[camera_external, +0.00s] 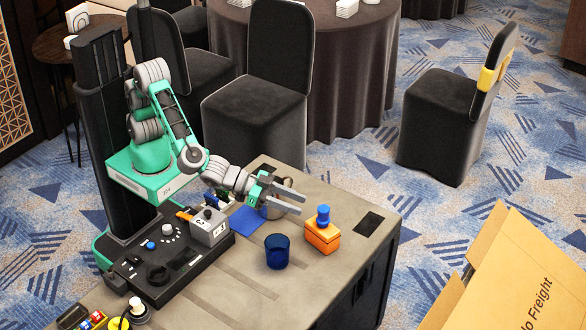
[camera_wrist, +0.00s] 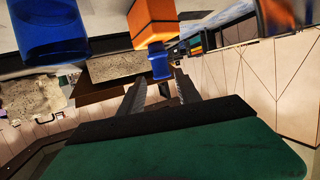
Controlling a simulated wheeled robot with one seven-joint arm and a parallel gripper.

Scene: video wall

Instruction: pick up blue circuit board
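A flat blue piece (camera_external: 247,221), which looks like the blue circuit board, lies on the grey cart top (camera_external: 345,285). It is below and left of my gripper, partly hidden by the arm, and I cannot make it out in the wrist view. My gripper (camera_external: 300,204) is above the cart top with its two fingers apart and nothing between them. In the wrist view my gripper (camera_wrist: 159,78) also shows spread fingers, with a blue knob beyond them.
An orange block with a blue knob (camera_external: 322,239) stands right of my gripper; it also shows in the wrist view (camera_wrist: 153,22). A dark blue cup (camera_external: 277,252) stands in front. A grey box (camera_external: 209,228) sits left.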

